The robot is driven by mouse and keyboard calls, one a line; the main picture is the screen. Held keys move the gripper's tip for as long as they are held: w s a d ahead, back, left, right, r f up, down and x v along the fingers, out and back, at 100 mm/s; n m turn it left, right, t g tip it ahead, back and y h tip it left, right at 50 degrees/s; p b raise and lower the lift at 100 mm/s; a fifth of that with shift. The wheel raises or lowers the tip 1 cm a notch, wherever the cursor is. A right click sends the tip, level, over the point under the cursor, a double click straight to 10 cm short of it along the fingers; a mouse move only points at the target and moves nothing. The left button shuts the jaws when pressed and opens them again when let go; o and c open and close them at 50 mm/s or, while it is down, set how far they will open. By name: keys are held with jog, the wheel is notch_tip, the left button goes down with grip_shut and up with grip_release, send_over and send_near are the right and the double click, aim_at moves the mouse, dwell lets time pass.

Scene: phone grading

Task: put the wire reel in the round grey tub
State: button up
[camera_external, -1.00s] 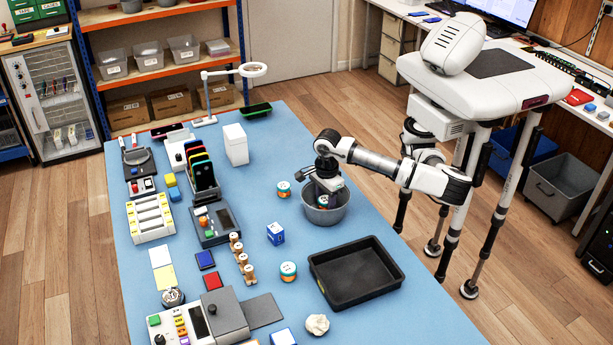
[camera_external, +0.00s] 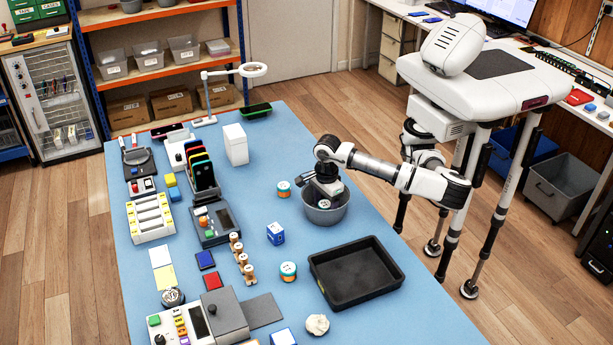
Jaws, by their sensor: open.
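My gripper (camera_external: 324,196) is open, pointing down into the tub's mouth. A small round thing with a pale top (camera_external: 324,204) shows at the gripper's fingers, inside the tub's rim. It looks like the wire reel, but the gripper partly hides it, and I cannot tell whether it touches the fingers or the tub floor. Two similar round pieces with teal and orange sides stand on the table, one (camera_external: 283,189) left of the tub and one (camera_external: 288,271) nearer the front.
A black tray (camera_external: 392,285) lies in front of the tub to the right. A blue and white box (camera_external: 276,234) stands left of it. Small wooden spools (camera_external: 243,260), a phone rack (camera_external: 203,178) and a white box (camera_external: 236,145) are further left.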

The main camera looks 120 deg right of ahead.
aim_at(325, 204)
notch_tip(325, 204, up, 12)
jog(key=shift+r+p, duration=0.15)
jog(key=shift+p, duration=0.3)
